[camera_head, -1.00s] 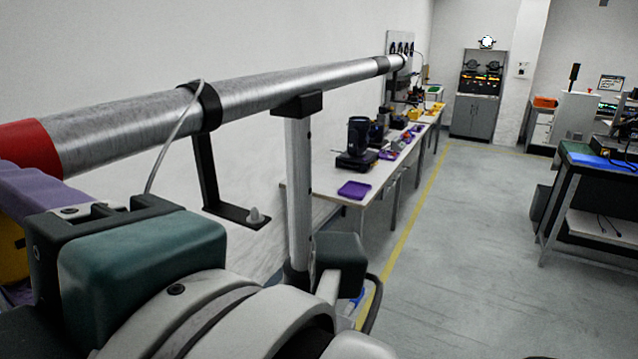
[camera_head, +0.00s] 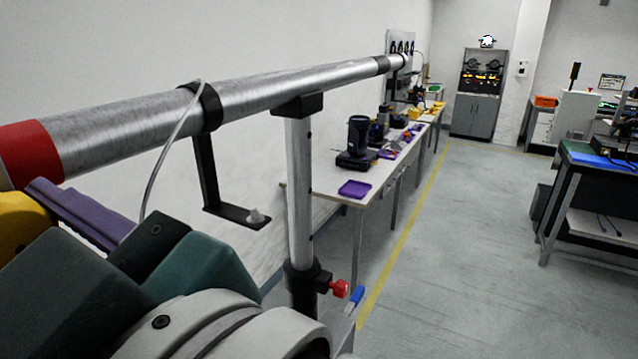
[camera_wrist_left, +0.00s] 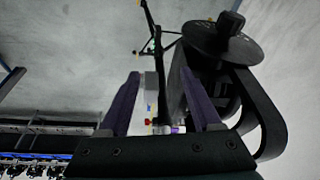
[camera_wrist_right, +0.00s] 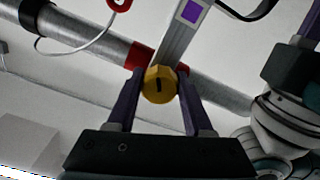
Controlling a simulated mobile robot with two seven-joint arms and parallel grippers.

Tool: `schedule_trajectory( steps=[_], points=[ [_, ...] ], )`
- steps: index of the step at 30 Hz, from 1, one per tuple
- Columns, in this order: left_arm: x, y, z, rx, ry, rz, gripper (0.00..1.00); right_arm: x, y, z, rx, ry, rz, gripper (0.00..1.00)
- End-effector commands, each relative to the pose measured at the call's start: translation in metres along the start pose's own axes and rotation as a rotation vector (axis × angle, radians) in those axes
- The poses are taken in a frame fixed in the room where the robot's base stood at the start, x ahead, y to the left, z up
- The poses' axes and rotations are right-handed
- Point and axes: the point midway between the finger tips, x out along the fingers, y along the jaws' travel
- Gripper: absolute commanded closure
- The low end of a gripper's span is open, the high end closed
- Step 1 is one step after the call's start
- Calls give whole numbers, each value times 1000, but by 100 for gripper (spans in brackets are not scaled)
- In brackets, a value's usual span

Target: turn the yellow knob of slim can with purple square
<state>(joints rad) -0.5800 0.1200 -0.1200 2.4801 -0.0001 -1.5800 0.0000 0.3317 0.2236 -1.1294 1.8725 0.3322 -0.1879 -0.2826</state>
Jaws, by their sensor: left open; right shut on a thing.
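In the right wrist view, a yellow knob (camera_wrist_right: 160,85) with a dark slot sits at the lower end of a slim grey piece (camera_wrist_right: 178,45). A purple square (camera_wrist_right: 190,11) marks that piece. My right gripper (camera_wrist_right: 158,86) is shut on the knob, one purple finger on each side. In the head view, a gripper with a purple finger and a yellow part show at the left edge, near the pipe's red band; most of the can is out of that view. In the left wrist view, my left gripper (camera_wrist_left: 159,82) is open, its fingers spread with nothing clearly between them.
A metal pipe (camera_head: 290,90) with a red band (camera_head: 28,152) runs across on a stand post (camera_head: 299,190). A black bracket (camera_head: 225,212) and grey cable hang from it. A black disc (camera_wrist_left: 222,42) and curved yoke stand close to my left gripper's right finger.

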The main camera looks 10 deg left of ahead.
Motion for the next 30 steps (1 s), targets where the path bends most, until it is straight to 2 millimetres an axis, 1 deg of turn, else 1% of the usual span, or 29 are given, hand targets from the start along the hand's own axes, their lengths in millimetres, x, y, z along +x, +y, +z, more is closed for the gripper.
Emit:
schedule_trajectory(
  steps=[30],
  points=[
    [-8,0,-2,0,0,0,35,0,-2,-2,967,1,21,100]
  ],
)
